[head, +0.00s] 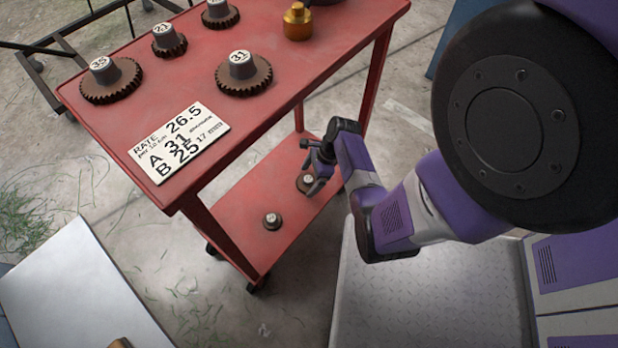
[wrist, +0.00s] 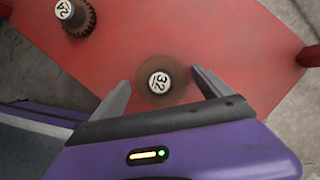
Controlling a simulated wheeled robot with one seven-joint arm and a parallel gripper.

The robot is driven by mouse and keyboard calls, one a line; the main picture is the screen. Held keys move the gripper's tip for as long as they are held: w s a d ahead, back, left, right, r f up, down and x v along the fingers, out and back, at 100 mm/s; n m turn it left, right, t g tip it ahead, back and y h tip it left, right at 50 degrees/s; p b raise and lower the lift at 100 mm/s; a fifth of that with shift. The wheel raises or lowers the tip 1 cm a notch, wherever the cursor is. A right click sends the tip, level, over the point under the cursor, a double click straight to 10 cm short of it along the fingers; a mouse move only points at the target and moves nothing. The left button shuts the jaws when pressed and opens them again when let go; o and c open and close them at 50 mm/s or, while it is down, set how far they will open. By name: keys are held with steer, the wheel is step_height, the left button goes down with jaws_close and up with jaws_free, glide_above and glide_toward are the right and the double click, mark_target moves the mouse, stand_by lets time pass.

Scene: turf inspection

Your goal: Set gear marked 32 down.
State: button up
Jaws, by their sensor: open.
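The gear marked 32 (wrist: 160,84) rests on the lower red shelf (wrist: 215,35), its marked end facing the wrist camera. It also shows in the head view (head: 306,184), partly covered by my gripper (head: 314,170). In the wrist view my gripper (wrist: 160,80) is open, one finger on each side of the gear, with visible gaps between the fingers and its hub. Whether the fingers touch its toothed rim cannot be told.
Another small gear (head: 272,221) stands on the lower shelf, apart from my gripper. The red top (head: 290,110) overhead holds several gears, a brass weight-like piece (head: 297,22) and a rate card (head: 179,143).

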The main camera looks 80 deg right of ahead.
steer(key=p+v, duration=0.3)
steer(key=v, duration=0.4)
steer(key=shift+w, duration=0.1)
steer(key=a+n, duration=0.1)
steer(key=a+f+n, duration=0.1)
steer(key=a+h, duration=0.1)
steer(key=shift+s+a+f+n+g, duration=0.3)
steer(key=shift+f+n+g, duration=0.05)
steer(key=shift+n+g, duration=0.05)
steer(key=a+n+h, duration=0.1)
steer(key=a+n, duration=0.1)
steer(key=a+n+h, duration=0.1)
steer(key=a+n, duration=0.1)
steer(key=shift+s+a+n, duration=0.2)
steer(key=shift+n, duration=0.1)
steer(key=a+r+n+t, duration=0.3)
steer(key=a+r+n, duration=0.5)
steer(key=r, duration=0.4)
steer(key=s+a+r+n+t+y, duration=0.1)
steer(key=a+r+n+t, duration=0.3)
steer(key=a+r+n, duration=0.4)
steer(key=a+r+n+t, duration=0.4)
steer(key=a+r+n, duration=0.4)
steer(key=r, duration=0.8)
steer(key=shift+s+a+r+n, duration=0.3)
steer(key=shift+a, duration=0.45)
